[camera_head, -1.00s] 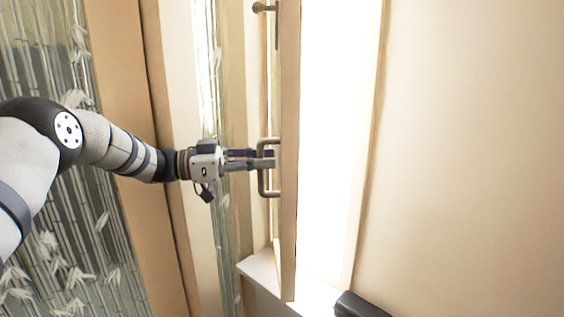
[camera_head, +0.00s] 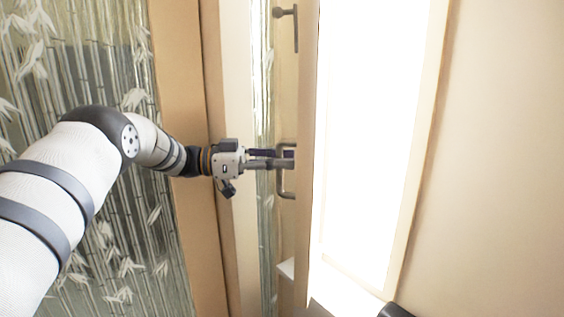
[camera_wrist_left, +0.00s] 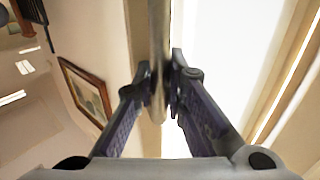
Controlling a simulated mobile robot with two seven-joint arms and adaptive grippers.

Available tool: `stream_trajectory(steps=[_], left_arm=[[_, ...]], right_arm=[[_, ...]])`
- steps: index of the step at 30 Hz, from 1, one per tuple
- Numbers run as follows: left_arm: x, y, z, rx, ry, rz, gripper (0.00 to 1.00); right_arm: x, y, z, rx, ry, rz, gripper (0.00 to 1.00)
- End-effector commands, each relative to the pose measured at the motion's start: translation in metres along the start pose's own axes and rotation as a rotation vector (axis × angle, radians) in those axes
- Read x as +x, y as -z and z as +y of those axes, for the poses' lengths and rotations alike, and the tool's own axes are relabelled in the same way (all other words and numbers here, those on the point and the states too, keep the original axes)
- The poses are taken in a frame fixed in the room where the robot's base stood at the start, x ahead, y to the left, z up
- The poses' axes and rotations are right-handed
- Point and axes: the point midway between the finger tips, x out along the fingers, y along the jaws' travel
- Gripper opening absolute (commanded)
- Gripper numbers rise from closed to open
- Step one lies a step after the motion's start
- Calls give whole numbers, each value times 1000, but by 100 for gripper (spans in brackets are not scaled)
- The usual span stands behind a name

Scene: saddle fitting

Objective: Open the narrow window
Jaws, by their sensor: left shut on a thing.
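The narrow window's sash (camera_head: 307,120) stands open, swung out of its frame, seen nearly edge-on in the head view. A bright opening (camera_head: 375,130) shows to its right. Its metal handle (camera_head: 283,190) is a C-shaped bar on the left face of the sash. My left gripper (camera_head: 288,159) reaches in from the left and is shut on the handle. In the left wrist view the handle bar (camera_wrist_left: 158,60) runs between the two fingers (camera_wrist_left: 160,92).
A stay bar (camera_head: 295,30) with a knob is higher on the sash. A bamboo-patterned glass panel (camera_head: 100,200) stands at the left. A plain wall (camera_head: 500,150) is at the right. A dark object (camera_head: 396,311) lies at the bottom edge. A framed picture (camera_wrist_left: 86,92) hangs in the wrist view.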

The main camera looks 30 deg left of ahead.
Motion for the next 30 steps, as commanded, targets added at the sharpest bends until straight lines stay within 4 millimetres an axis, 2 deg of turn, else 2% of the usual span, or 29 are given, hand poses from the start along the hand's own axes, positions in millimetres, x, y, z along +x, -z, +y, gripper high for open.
stream_trajectory(steps=[3, 4, 6, 14, 17, 25, 30], left_arm=[[-1, -3, 1, -6, -3, -5, 0], [0, -3, 1, -6, -3, -5, 19], [0, -3, 1, -5, -3, -5, 33], [0, -1, 0, -2, -1, -2, 33], [0, 7, 0, 1, -2, -1, 33], [0, 71, 1, 3, -2, -2, 33], [0, 95, 1, -1, -2, -2, 33]], right_arm=[[0, 0, 0, 0, 0, -1, 40], [0, 0, 0, 0, 0, -1, 40], [0, 0, 0, 0, 0, -1, 40], [0, 0, 0, 0, 0, 0, 40], [0, 0, 0, 0, 0, 0, 40], [0, 0, 0, 0, 0, 0, 40], [0, 0, 0, 0, 0, 0, 40]])
